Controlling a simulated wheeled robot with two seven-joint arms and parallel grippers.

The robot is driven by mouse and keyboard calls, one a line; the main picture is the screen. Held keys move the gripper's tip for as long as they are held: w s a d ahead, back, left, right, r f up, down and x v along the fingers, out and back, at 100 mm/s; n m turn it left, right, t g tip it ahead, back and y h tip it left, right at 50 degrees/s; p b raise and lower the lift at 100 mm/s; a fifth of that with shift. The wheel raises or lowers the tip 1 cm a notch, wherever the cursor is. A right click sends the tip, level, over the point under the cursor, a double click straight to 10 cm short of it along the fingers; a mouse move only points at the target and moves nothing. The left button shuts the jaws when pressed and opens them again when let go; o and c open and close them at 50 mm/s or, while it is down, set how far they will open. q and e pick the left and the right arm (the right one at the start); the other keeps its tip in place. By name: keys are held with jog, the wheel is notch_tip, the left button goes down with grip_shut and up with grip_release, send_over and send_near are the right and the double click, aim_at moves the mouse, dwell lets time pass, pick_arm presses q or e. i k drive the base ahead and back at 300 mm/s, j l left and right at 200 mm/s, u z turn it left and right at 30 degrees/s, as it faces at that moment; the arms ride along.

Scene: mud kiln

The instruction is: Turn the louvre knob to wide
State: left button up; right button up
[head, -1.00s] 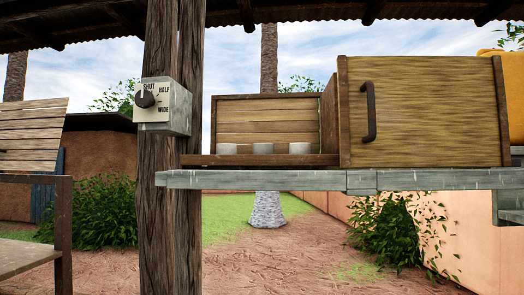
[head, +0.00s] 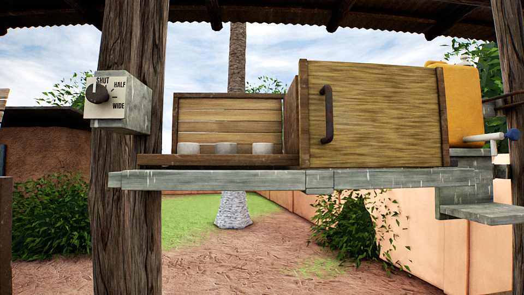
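The louvre knob (head: 97,93) is a round dark knob on the front of a pale control box (head: 124,104). The box is fixed to a wooden post (head: 134,215) at the left of the head view. Its plate reads SHUT at the top, HALF at the upper right and WIDE at the lower right. The knob's light pointer mark stands upward, toward SHUT. Neither of my grippers shows in the head view, and nothing touches the knob.
A grey shelf (head: 240,180) runs right from the post. It bears an open wooden box with several pale cylinders (head: 226,149) and a wooden door panel with a dark handle (head: 327,114). A yellow container (head: 461,100) and a blue-ended tap (head: 497,137) are at right.

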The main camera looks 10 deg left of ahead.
aim_at(96, 93)
jog(key=u, duration=1.45)
